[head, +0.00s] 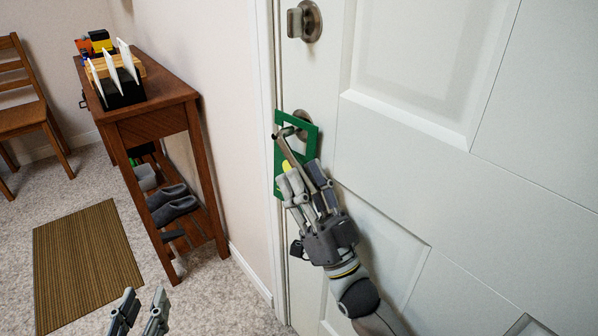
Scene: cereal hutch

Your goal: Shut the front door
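The white front door (420,150) fills the right side of the head view, its left edge close beside the white frame. I cannot tell whether it is fully shut. A metal door handle (303,122) carries a green hanging sign (311,142); a round lock (305,21) sits above. My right gripper (301,172) is at the handle, its fingers over the sign and partly hiding it. Whether it grips anything is unclear. My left gripper (144,298) is low at the bottom edge, fingers apart and empty, away from the door.
A brown wooden hutch table (165,100) stands against the wall left of the door, with a black letter holder (122,92) on top and dark shoes (172,206) on its lower shelf. A striped brown mat (85,262) lies on the carpet. A wooden chair (25,115) stands far left.

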